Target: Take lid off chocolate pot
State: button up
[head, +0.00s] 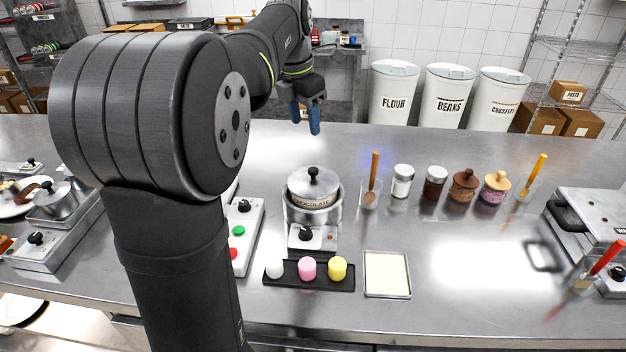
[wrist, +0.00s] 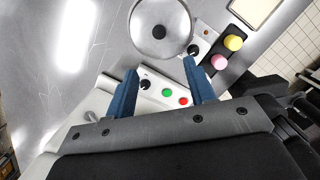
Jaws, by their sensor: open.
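The chocolate pot (head: 313,214) is a round metal pot with a chocolate label, standing on a small warmer with a black dial. Its metal lid (head: 313,184) with a black knob sits on top of it. In the wrist view the lid (wrist: 172,22) shows from above at the top, with its black knob near the middle. My gripper (head: 305,120) is open and empty, with blue fingers, above the counter behind the pot. In the wrist view my gripper (wrist: 163,88) has its fingers apart, and the lid lies beyond the fingertips.
A dark tray (head: 310,283) with white, pink and yellow pieces lies in front of the pot, beside a shallow cream-coloured tray (head: 387,274). A control box (head: 243,238) with green and red buttons stands left. Several jars (head: 435,183) stand right. The counter's back middle is clear.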

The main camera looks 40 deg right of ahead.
aim_at(313, 169)
jog(key=f, duration=0.4)
jog(key=d+f, duration=0.1)
jog(key=f, duration=0.4)
jog(key=d+f, duration=0.1)
jog(key=f, duration=0.4)
jog(key=shift+d+f, duration=0.15)
jog(key=shift+d, duration=0.05)
jog(key=shift+c, duration=0.4)
jog(key=c, duration=1)
